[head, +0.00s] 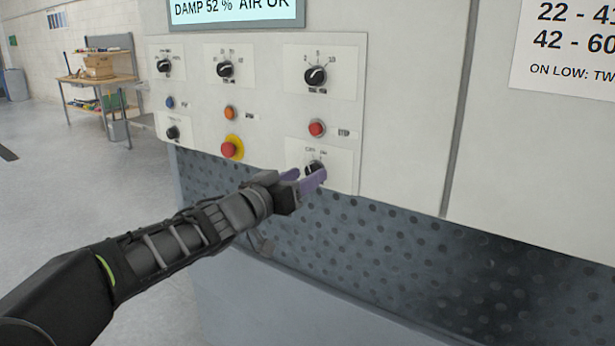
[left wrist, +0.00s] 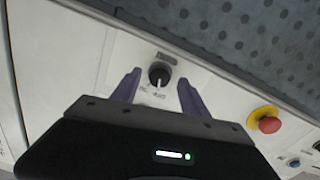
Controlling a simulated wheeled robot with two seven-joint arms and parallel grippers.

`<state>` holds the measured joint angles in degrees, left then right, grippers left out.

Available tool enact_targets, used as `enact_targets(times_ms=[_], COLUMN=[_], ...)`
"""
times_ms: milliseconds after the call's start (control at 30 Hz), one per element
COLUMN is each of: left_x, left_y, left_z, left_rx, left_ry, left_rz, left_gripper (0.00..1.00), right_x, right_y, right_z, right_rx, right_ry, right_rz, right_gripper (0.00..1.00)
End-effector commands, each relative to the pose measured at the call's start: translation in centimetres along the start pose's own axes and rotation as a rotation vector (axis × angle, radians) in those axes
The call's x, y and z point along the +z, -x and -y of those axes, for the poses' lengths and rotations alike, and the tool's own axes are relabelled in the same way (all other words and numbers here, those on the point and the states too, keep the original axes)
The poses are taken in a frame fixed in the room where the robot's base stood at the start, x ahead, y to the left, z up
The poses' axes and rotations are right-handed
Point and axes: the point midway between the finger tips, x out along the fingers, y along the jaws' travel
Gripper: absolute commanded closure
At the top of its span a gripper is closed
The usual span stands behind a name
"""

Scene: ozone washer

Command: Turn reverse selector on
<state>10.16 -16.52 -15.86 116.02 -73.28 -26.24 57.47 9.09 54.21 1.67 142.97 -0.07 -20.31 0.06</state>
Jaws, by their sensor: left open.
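A black rotary selector knob (head: 316,166) with a white pointer sits on a white plate at the lower right of the control panel. Its lettering is too small to read surely, so I cannot confirm that it is the reverse selector. My left gripper (head: 302,178) is open in front of this knob, its purple fingers partly hiding it. In the left wrist view the knob (left wrist: 159,74) shows between the two spread fingers, with a gap on each side. Its white pointer points down in that view. My right gripper is not in view.
A red stop button (head: 317,128) is above the knob. A red mushroom button on yellow (head: 229,149) is to its left. Several other black knobs and a display (head: 236,11) are higher up. A dark perforated surface (head: 400,250) lies below the panel.

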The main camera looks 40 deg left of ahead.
Motion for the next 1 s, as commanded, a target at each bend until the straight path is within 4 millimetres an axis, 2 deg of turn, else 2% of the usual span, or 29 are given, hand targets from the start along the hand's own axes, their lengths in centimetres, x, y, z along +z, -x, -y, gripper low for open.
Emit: enact_targets(times_ms=[167, 433, 1000], left_x=[0.0, -0.1, 0.0], left_y=[-1.6, -1.7, -1.7], left_z=[0.0, 0.0, 0.0], left_rx=[0.0, 0.0, 0.0], left_ry=[0.0, 0.001, 0.001], left_rz=[0.0, -0.001, -0.001], left_gripper=[0.48, 0.48, 0.94], right_x=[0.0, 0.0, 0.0], right_y=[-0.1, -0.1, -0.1], right_z=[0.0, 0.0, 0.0], right_rx=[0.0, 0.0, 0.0], right_ry=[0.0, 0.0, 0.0], right_rz=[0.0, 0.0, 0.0], right_gripper=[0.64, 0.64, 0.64])
